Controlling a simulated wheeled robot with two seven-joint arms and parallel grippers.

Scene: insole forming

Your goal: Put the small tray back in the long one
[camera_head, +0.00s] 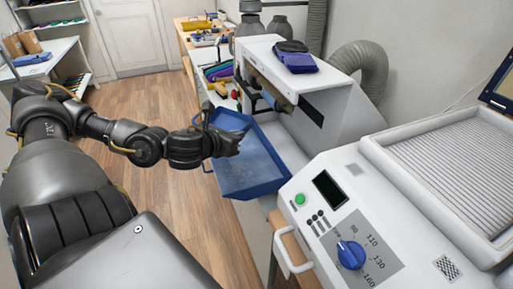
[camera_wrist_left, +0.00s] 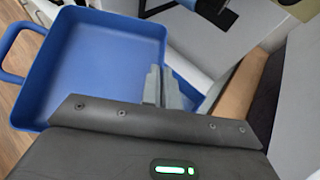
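The small tray is a shallow blue tray (camera_head: 262,172) in the middle of the head view, tilted and partly over the floor beside the white machine. It fills the upper left of the left wrist view (camera_wrist_left: 95,70), with a loop handle on its left side. My left gripper (camera_head: 232,143) reaches in from the left across the tray. In the left wrist view its grey fingers (camera_wrist_left: 162,86) are close together at the tray's wall and appear shut on it. A pale trough (camera_head: 285,145) lies under the machine, right of the tray; I cannot tell whether this is the long tray. My right gripper is out of view.
A control panel with a blue knob (camera_head: 350,254) and a white handle (camera_head: 290,250) is at the near right. The wooden floor (camera_head: 150,100) to the left is clear.

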